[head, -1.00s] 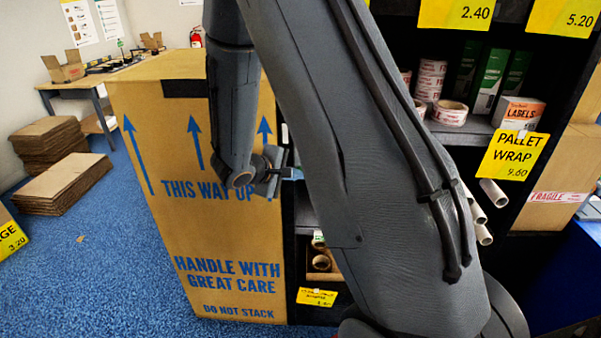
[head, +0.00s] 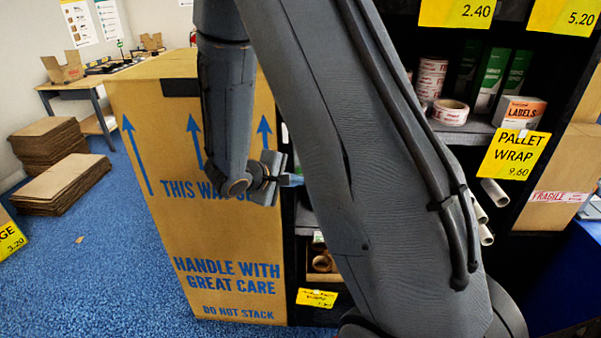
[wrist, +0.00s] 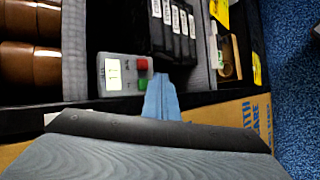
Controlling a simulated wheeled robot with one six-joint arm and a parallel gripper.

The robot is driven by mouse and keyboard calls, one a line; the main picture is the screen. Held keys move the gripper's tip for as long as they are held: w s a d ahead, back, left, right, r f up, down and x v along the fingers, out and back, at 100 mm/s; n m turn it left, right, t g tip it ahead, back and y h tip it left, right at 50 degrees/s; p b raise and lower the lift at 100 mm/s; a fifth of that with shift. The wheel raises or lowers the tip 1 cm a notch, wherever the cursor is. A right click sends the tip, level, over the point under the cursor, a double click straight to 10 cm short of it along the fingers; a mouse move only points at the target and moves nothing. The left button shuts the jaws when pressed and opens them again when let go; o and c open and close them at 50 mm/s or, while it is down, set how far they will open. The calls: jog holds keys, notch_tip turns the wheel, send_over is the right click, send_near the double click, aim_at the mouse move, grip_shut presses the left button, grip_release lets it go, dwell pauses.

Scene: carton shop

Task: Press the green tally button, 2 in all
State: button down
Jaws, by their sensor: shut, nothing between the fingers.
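The tally box (wrist: 120,75) is a small grey unit with a pale display on the shelf in the wrist view. The display's figures are too blurred to read. A red button (wrist: 142,64) and the green tally button (wrist: 142,84) sit side by side on its face. My gripper (wrist: 161,82) is shut and empty, its blue fingertips just beside the green button. I cannot tell whether they touch it. In the head view my gripper (head: 294,180) points into the shelf beside the big carton, and my arm hides the tally box.
A big printed carton (head: 228,230) stands right beside my gripper. Brown tape rolls (wrist: 32,62) and black labelled boxes (wrist: 172,28) flank the tally box. Tubes (head: 494,192) stick out of the shelf at right. Blue floor is open at left.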

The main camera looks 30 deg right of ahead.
jog(key=s+a, duration=0.2)
jog(key=s, duration=0.1)
dwell(1.0)
jog(key=s+a+f+m+g+y, duration=0.1)
jog(key=s+a+m+g+y, duration=0.15)
jog(key=s, duration=0.45)
jog(key=s+a+m+g+y, duration=0.1)
jog(key=s+a+g+y, duration=0.25)
jog(key=s, duration=0.35)
jog(key=a+r+m+t+y, duration=0.2)
jog(key=a+y, duration=0.2)
jog(key=a, duration=0.3)
jog(key=shift+r+t+y, duration=0.2)
jog(key=shift+t+y, duration=0.2)
dwell(0.4)
